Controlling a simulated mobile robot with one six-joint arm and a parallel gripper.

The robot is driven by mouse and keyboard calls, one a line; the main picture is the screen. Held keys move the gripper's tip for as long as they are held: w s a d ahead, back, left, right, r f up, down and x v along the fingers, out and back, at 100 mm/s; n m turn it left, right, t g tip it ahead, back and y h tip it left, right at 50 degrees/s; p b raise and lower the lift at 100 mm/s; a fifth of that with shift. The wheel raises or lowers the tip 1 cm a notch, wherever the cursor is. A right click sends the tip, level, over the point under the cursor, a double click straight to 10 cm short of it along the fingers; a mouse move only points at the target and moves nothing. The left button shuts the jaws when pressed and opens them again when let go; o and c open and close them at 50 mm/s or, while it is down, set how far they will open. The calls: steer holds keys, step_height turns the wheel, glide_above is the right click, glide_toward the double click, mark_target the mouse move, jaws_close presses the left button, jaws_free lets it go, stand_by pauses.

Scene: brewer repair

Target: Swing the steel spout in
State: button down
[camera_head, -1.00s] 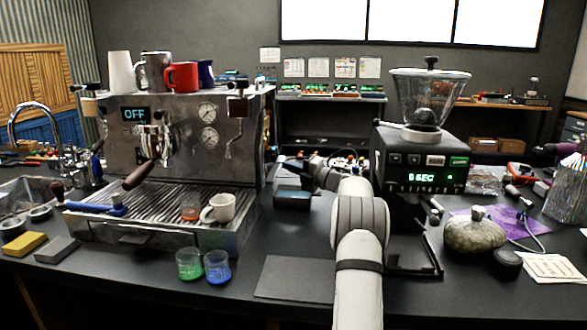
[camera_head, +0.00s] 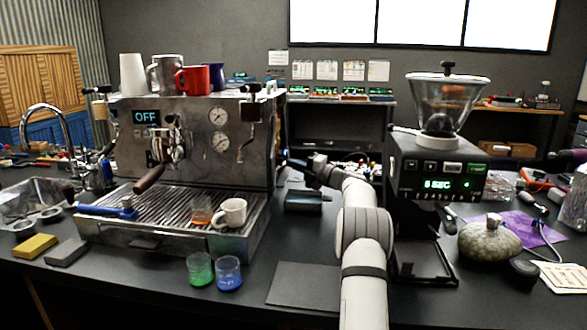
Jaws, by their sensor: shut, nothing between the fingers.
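The espresso machine (camera_head: 190,120) stands at left, its display reading OFF. A thin steel spout (camera_head: 243,150) hangs on its front right, below a valve with a dark knob. Another steel spout, the curved sink tap (camera_head: 45,108), arches over the sink at far left. I cannot tell which one the task means. My gripper (camera_head: 287,162) is beside the machine's right side, pointing left, shut and empty. It is small and dark here, apart from the thin spout as far as I can tell.
Green and blue glasses (camera_head: 228,273) stand in front. A grinder (camera_head: 438,175) stands right of my arm. A dark mat (camera_head: 305,287) lies clear at front centre.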

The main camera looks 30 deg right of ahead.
step_height(320, 180, up, 9)
steer(key=p, duration=0.1)
stand_by(0.6)
